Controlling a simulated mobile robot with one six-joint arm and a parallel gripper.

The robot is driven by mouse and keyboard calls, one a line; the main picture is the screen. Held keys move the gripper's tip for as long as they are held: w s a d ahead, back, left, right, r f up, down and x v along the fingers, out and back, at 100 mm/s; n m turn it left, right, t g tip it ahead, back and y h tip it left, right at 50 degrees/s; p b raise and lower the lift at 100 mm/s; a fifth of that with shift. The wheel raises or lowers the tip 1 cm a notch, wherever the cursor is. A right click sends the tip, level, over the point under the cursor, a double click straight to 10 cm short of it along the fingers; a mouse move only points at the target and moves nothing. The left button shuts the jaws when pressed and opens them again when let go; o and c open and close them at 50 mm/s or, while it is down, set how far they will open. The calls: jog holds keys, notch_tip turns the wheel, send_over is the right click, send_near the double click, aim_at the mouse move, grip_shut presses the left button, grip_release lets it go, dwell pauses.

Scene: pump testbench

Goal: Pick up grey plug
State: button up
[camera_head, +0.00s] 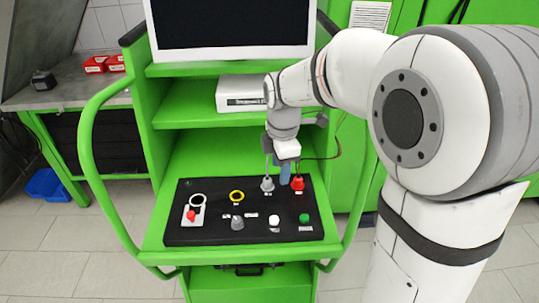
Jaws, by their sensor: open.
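The black control panel (216,238) lies on the green testbench. A grey plug (267,185) stands upright on its back row, right of the middle. A red plug (298,184) stands just to the right of it. My gripper (282,172) points down over the back right of the panel and is open. Its fingers come down near the grey and red plugs. I cannot tell whether a finger touches the grey plug. A blue piece (285,173) shows between the two plugs; its lower end is hard to make out.
Green rails (93,160) flank the panel. A monitor (232,25) and white box (240,95) stand behind.

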aim_at(267, 179)
jog(key=w+a+n, duration=0.1)
jog(key=n, duration=0.1)
jog(key=w+a+n+p, duration=0.1)
jog(key=w+n, duration=0.1)
jog(key=w+a+n, duration=0.1)
jog(key=n, duration=0.1)
jog(key=shift+w+a+f+g+p, duration=0.2)
jog(key=shift+w+a+g+p, duration=0.05)
jog(key=shift+w+g+p, duration=0.05)
jog(key=shift+w+f, duration=0.1)
jog(key=shift+f, duration=0.2)
jog(key=f, duration=0.2)
jog(key=f+p, duration=0.1)
jog(key=f, duration=0.3)
jog(key=shift+s+d+f+p, duration=0.1)
jog(key=shift+s+d+p, duration=0.2)
jog(key=shift+s+p, duration=0.05)
jog(key=shift+f, duration=0.5)
jog(key=c, duration=0.9)
